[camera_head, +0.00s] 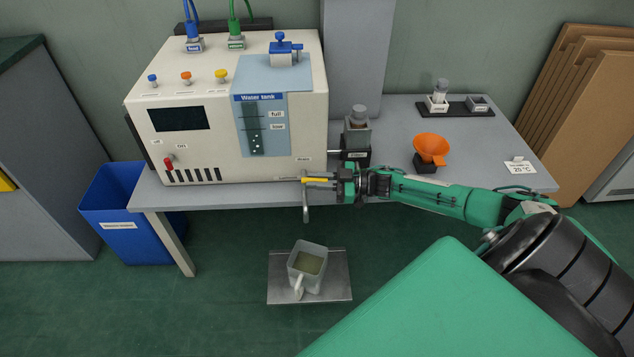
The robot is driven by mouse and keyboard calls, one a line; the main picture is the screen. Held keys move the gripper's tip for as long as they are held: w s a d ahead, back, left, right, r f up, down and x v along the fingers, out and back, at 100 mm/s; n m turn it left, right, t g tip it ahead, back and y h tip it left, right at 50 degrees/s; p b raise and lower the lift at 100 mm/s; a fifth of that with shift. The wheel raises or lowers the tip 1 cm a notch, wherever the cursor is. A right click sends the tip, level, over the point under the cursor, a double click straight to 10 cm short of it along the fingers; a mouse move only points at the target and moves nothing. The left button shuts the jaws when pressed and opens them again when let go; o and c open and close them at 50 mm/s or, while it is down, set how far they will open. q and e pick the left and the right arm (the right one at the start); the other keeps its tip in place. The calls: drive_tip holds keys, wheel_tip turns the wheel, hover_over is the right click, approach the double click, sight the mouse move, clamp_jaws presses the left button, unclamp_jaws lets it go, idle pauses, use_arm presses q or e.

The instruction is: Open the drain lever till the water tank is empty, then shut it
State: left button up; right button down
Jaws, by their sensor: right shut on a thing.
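The white machine (228,160) stands on the bench, with a blue "Water tank" panel (277,112) marked full and low. The level in its dark gauge strip is too small to read surely. The yellow drain lever (314,180) is at the machine's lower right, pointing sideways. My right gripper (318,179) comes in from the right and is shut on the lever, partly hiding it. A metal spout (306,205) hangs below; I cannot tell whether water runs from it. A grey jug (307,264) holding murky water stands under it. My left gripper is out of view.
The jug stands on a metal plate (338,292) on the green floor. A blue bin (120,225) is under the bench's left end. An orange funnel (432,146) and a grey device (357,140) stand on the bench (405,118) behind my right arm.

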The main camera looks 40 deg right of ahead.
idle(0.3)
drive_tip(key=c, duration=1.4)
unclamp_jaws()
drive_tip(key=shift+o, duration=0.2)
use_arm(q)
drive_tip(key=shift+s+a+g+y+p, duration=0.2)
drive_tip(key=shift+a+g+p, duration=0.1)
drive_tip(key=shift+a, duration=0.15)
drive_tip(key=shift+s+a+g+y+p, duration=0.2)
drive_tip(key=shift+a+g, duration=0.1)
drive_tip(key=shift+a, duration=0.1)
use_arm(e)
drive_tip(key=v, duration=1.3)
drive_tip(key=shift+s+d, duration=0.2)
drive_tip(key=shift+d, duration=0.15)
